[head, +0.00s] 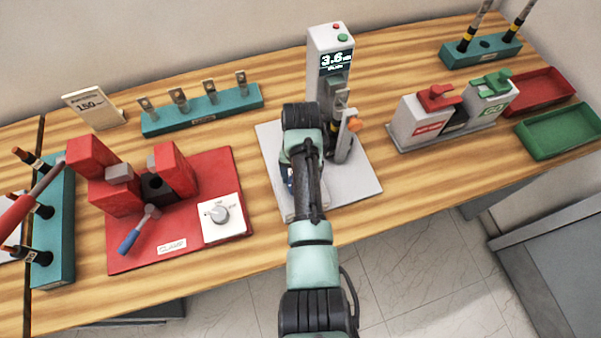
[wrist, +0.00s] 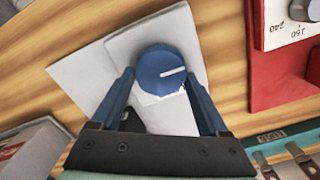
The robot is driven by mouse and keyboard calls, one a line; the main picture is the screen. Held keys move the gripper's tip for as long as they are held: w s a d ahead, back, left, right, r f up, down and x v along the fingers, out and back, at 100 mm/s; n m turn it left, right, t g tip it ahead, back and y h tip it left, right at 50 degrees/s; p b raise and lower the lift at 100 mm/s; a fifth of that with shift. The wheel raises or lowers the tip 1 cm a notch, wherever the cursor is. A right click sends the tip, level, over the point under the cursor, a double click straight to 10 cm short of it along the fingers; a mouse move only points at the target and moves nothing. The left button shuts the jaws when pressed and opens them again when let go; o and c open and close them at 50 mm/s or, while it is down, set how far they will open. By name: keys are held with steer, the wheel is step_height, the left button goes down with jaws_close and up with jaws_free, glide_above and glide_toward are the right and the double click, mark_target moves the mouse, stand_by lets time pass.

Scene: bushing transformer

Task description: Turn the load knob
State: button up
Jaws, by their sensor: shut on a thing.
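The load knob (wrist: 160,68) is a round blue knob with a white pointer line, seen in the wrist view on a light block of the grey test stand. My gripper (wrist: 158,78) is shut on it, with one finger on each side. The white line points to the right and slightly up. In the head view my arm hides most of the knob and the gripper. The test stand's grey base plate (head: 358,188) lies on the wooden bench, and its column display (head: 337,61) reads about 3.6.
To the left is a red base (head: 125,255) with red blocks, a blue-handled lever and a grey dial (head: 218,213). Behind is a teal rack (head: 215,110) of metal pieces.

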steer(key=shift+r+m, duration=0.1)
steer(key=shift+m, duration=1.1)
steer(key=shift+w+d, duration=0.1)
steer(key=o, duration=1.2)
steer(key=shift+o, duration=0.2)
step_height(320, 180, up, 13)
